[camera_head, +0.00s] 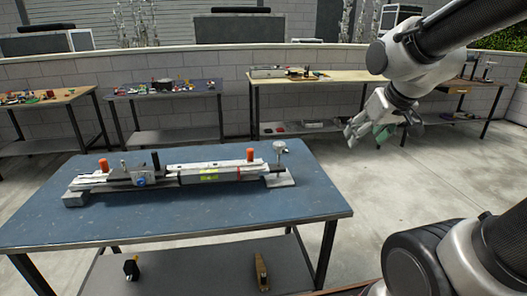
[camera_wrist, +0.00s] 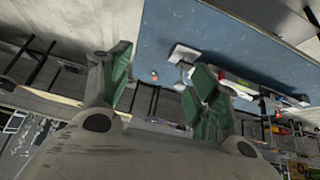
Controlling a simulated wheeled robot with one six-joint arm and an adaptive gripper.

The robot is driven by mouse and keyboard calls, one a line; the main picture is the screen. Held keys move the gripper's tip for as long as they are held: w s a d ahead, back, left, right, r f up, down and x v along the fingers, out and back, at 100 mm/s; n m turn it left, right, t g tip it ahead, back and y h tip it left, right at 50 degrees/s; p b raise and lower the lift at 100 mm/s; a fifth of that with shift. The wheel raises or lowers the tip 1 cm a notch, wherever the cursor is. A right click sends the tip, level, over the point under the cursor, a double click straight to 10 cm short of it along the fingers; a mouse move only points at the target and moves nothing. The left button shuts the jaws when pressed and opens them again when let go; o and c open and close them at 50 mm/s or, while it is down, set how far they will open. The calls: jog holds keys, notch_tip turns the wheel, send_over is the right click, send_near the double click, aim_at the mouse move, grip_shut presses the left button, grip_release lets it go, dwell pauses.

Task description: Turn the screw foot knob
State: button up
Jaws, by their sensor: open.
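A long grey metal device (camera_head: 180,175) lies along the blue-topped table (camera_head: 260,220). A grey knob with a round top stands upright on a post at the device's right end (camera_head: 280,146); I take it for the screw foot knob. My gripper (camera_head: 367,134) is open and empty, in the air to the right of the table and apart from the knob. In the wrist view my gripper (camera_wrist: 162,62) shows two spread green-padded fingers. The device (camera_wrist: 240,88) shows there beyond the right finger, which partly hides its near end.
Two orange knobs (camera_head: 103,165) (camera_head: 250,154) and a blue knob (camera_head: 141,181) are on the device. Small items (camera_head: 131,268) (camera_head: 261,271) stand on the table's lower shelf. Workbenches (camera_head: 163,91) with objects line the back wall. Open floor lies right of the table.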

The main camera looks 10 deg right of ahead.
jog(key=w+a+f+t, duration=0.2)
jog(key=w+f, duration=0.1)
jog(key=w, duration=0.8)
jog(key=n+t+y, duration=0.3)
jog(key=t, duration=0.3)
send_near(282, 147)
jog(key=w+d+r, duration=0.2)
jog(key=w+d, duration=0.1)
jog(key=w, duration=0.2)
jog(key=a+f, duration=0.1)
jog(key=f+t+y, duration=0.1)
jog(key=a+f+y, duration=0.1)
jog(key=f, duration=0.1)
jog(key=shift+s+a+t, duration=0.15)
jog(key=shift+a+t, duration=0.15)
jog(key=shift+a, duration=0.05)
jog(key=shift+s+a+f+t+y, duration=0.1)
jog(key=shift+a+f+t+y, duration=0.2)
jog(key=shift+t, duration=0.1)
jog(key=x, duration=0.7)
jog(key=shift+w, duration=0.25)
jog(key=c, duration=1)
